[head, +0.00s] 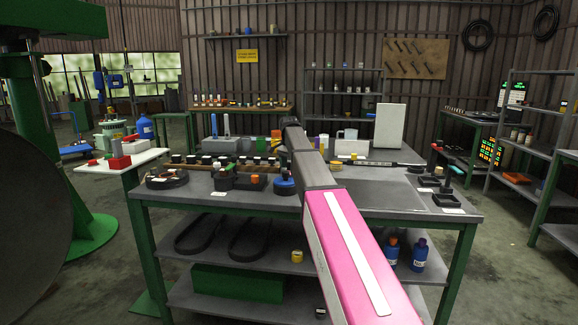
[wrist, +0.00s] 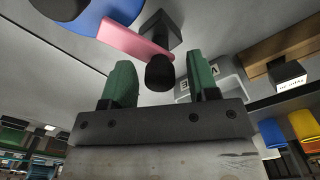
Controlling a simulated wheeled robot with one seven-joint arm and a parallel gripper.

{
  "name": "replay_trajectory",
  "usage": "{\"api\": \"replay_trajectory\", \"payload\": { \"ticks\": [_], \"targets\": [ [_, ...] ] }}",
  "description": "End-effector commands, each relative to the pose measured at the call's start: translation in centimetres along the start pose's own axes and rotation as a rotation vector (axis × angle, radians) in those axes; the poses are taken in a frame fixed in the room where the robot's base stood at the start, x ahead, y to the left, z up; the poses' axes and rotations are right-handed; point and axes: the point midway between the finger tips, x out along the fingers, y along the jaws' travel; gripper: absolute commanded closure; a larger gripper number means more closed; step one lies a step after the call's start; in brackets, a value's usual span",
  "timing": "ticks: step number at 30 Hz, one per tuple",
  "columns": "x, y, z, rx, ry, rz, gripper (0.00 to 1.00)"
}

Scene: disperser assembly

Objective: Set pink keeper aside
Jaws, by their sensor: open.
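The pink keeper (wrist: 128,42) shows in the wrist view as a flat pink bar beside a blue round part (wrist: 88,14). A black knob-ended piece (wrist: 160,72) overlaps its right end in the picture. My gripper (wrist: 161,66) is open, with its two green fingers apart and the black knob showing between them. The keeper appears just beyond the fingertips, and I see no grip on it. I cannot make out the keeper or the fingers there.
The grey workbench (head: 205,211) carries dark fixtures (head: 166,180) at left and black trays (head: 447,200) at right. A row of small capped bottles (head: 225,162) stands along the back. The bench's right half has some bare surface (head: 375,193). A white box (head: 390,127) stands behind.

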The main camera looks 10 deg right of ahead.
Motion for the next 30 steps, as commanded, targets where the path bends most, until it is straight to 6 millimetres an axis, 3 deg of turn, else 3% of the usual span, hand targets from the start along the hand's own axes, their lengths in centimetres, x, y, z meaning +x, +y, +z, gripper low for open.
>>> {"api": "replay_trajectory", "payload": {
  "ticks": [5, 9, 20, 30],
  "targets": [
    [-0.02, -0.01, -0.01, 0.0, 0.0, 0.0, 0.49],
    [-0.02, -0.01, -0.01, 0.0, 0.0, 0.0, 0.95],
    [-0.04, -0.01, -0.01, -0.032, 0.0, 0.0, 0.95],
    [-0.05, 0.0, -0.01, -0.244, 0.0, 0.0, 0.95]
  ]
}}
